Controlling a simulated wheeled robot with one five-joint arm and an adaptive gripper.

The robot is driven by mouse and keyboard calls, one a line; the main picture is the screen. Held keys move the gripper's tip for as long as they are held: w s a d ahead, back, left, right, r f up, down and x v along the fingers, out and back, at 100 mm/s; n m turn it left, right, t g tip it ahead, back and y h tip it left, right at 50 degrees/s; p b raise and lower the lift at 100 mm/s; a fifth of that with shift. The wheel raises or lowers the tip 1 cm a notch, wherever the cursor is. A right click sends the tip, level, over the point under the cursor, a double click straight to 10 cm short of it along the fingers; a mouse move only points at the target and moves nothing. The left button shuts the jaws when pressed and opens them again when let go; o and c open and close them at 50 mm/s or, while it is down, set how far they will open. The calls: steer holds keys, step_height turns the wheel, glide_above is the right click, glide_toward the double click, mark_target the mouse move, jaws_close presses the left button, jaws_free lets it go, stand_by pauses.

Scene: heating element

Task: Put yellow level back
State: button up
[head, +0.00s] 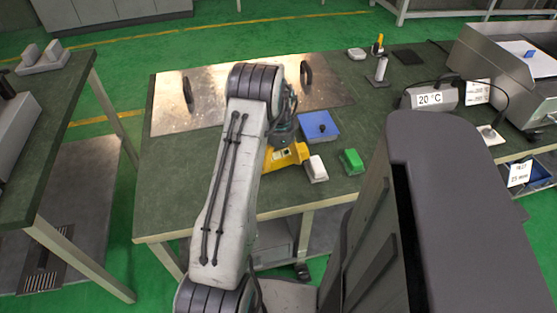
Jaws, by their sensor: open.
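The yellow level (287,156) lies on the green-topped table in the head view, near the table's front edge. My arm hides its left part. My gripper (285,130) is dark and sits beside the arm's end, just above and behind the level in the picture. Its fingers are mostly hidden by my arm, but it is open. I cannot tell whether it touches the level.
A blue box (319,127), a white block (316,168) and a green block (351,161) lie right of the level. A metal plate with two handles (168,112) covers the table's back. A display reading 20 °C (430,98) stands at right.

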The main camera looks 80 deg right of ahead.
mark_target(279, 164)
step_height(279, 164, down, 3)
steer(key=shift+f, duration=0.2)
steer(key=shift+c, duration=0.5)
steer(key=c, duration=1.3)
steer(key=shift+r, duration=0.15)
steer(key=shift+d+r, duration=0.1)
steer(key=shift+r, duration=0.35)
steer(key=r, duration=0.3)
steer(key=shift+s+r, duration=0.25)
steer(key=s+a+r, duration=0.1)
steer(key=s+r, duration=0.1)
steer(key=s, duration=0.1)
steer(key=s+a+r, duration=0.2)
steer(key=s, duration=0.1)
steer(key=s+a+r, duration=0.2)
steer(key=s, duration=0.1)
steer(key=shift+s+a+r+p, duration=0.2)
steer(key=shift+s+a+p, duration=0.1)
steer(key=shift+s, duration=0.1)
